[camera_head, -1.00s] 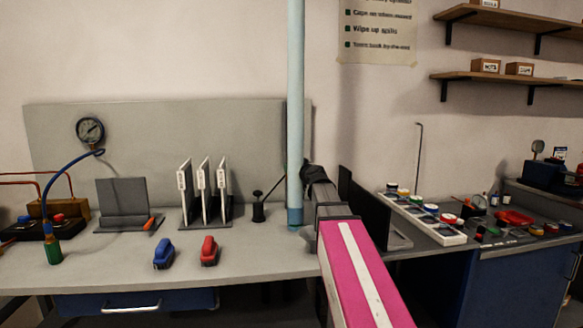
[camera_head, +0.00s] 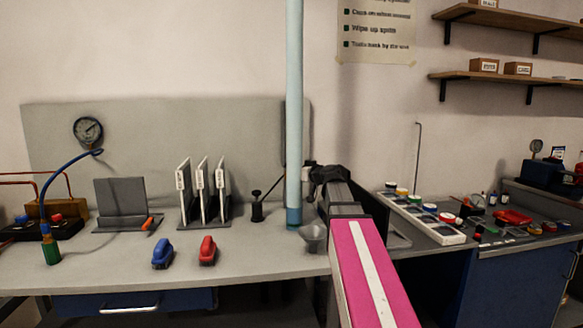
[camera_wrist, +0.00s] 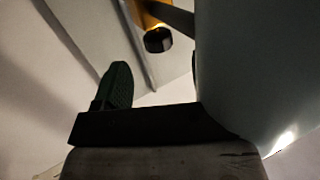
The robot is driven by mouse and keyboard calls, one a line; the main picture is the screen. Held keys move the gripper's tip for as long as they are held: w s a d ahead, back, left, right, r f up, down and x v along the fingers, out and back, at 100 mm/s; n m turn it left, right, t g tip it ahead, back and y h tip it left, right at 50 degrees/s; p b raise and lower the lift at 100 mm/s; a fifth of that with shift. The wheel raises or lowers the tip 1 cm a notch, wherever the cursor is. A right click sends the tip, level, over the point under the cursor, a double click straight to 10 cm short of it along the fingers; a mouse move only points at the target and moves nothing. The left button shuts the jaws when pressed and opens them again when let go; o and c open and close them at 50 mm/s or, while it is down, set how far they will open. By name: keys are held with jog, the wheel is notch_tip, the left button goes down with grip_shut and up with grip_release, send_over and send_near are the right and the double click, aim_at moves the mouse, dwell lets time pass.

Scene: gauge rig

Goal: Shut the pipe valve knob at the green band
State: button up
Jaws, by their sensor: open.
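A pale blue vertical pipe (camera_head: 294,110) stands at the bench's back, with a darker blue band (camera_head: 293,216) at its foot. I cannot make out a valve knob or green band on it in the head view. My gripper (camera_head: 312,174) is a dark shape just right of the pipe; its fingertips are hard to see. In the wrist view a dark green ribbed pad (camera_wrist: 119,84), seemingly one finger's, shows left of centre. A large pale curved surface, likely the pipe (camera_wrist: 265,60), fills the right. Beyond is a black round part (camera_wrist: 157,40) beside something orange-yellow; I cannot tell what it is.
A grey cup (camera_head: 313,237) stands close to the pipe's foot, beside my arm. A small black-topped stand (camera_head: 257,211) and a rack of white plates (camera_head: 203,190) are left of the pipe.

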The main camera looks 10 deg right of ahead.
aim_at(289, 164)
jog(key=w+d+r+n+g+y, duration=0.1)
jog(key=w+d+n+g+y, duration=0.3)
jog(key=d+n+g+y, duration=0.4)
jog(key=shift+n+g+y, duration=0.4)
jog(key=shift+g+y, duration=0.1)
jog(key=x, duration=1.1)
jog(key=shift+s+a, duration=0.25)
jog(key=shift+a, duration=0.3)
